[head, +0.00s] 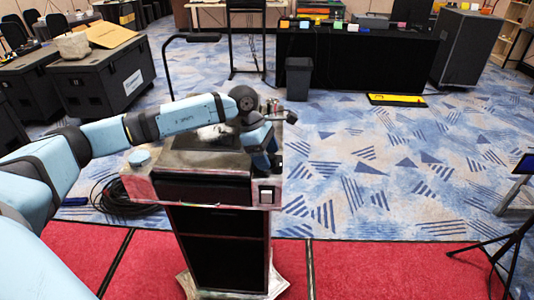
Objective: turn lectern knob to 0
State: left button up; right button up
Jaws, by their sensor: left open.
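The lectern (217,222) stands upright in the middle of the head view, dark-fronted with a pale worn rim. A small dark square fitting with a pale edge (266,195) sits at the right of its front; I cannot tell whether this is the knob, and no dial marks or numbers are readable. A light blue round disc (139,157) shows at the lectern's left edge. My left arm reaches in from the left over the top, and my left gripper (264,160) points down at the right side, open, its fingertips mostly hidden. My right gripper is not in view.
Coiled black cable (118,197) lies on the floor left of the lectern. A tripod (497,250) stands at the right edge. Black cases (102,78) and a black-draped table (358,62) stand behind. The patterned carpet right of the lectern is mostly clear.

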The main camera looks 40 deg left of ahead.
pick_arm(q)
jog(key=c, duration=0.9)
